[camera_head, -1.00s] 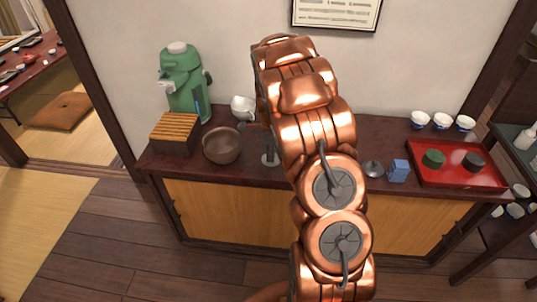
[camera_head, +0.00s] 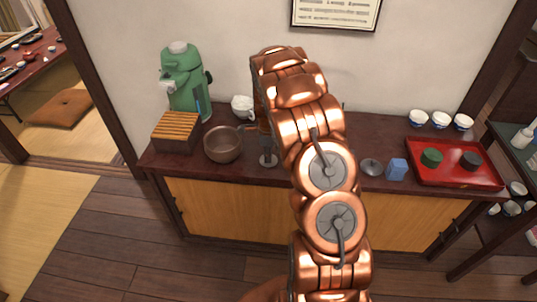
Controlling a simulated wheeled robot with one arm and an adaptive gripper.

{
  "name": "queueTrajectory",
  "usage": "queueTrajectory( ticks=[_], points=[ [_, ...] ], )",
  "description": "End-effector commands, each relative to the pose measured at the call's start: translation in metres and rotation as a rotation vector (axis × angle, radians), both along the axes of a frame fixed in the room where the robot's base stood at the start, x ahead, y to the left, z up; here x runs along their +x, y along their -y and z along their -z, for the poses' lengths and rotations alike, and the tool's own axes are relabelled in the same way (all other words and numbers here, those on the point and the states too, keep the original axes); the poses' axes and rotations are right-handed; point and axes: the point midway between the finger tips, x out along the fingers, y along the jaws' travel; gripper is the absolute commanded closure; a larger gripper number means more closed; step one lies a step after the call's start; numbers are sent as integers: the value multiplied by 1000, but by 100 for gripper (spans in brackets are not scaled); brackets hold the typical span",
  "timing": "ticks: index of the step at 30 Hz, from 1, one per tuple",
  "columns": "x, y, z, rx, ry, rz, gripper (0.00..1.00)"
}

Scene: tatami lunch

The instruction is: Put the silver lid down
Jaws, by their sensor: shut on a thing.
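A small round silver lid (camera_head: 268,160) shows just left of my arm, at the counter's front part. My gripper (camera_head: 266,147) is mostly hidden behind my arm; its narrow grey end comes down onto the lid and appears shut on it. The lid looks level, at or very close to the counter top; I cannot tell whether it touches. A second small silver round piece (camera_head: 371,167) lies on the counter to the right of my arm.
On the dark counter (camera_head: 330,180) stand a brown pan (camera_head: 223,146), slatted wooden box (camera_head: 175,132), green dispenser (camera_head: 184,85) and white pot (camera_head: 243,106) at left. A blue box (camera_head: 397,169), red tray (camera_head: 455,176) and white cups (camera_head: 441,119) are at right.

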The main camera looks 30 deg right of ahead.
Motion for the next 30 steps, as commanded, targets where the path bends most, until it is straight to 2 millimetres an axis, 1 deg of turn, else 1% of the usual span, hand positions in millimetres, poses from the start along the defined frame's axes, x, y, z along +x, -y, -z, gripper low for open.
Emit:
queueTrajectory(
  ticks=[5,6,12,20,25,28,30],
  points=[
    [0,0,4,0,0,0,100],
    [0,0,3,0,0,0,82],
    [0,0,3,0,0,0,61],
    [0,0,3,0,0,0,60],
    [0,0,-4,-1,1,0,60],
    [1,1,-14,-3,4,0,60],
    [2,1,-25,-4,7,0,60]
  ],
)
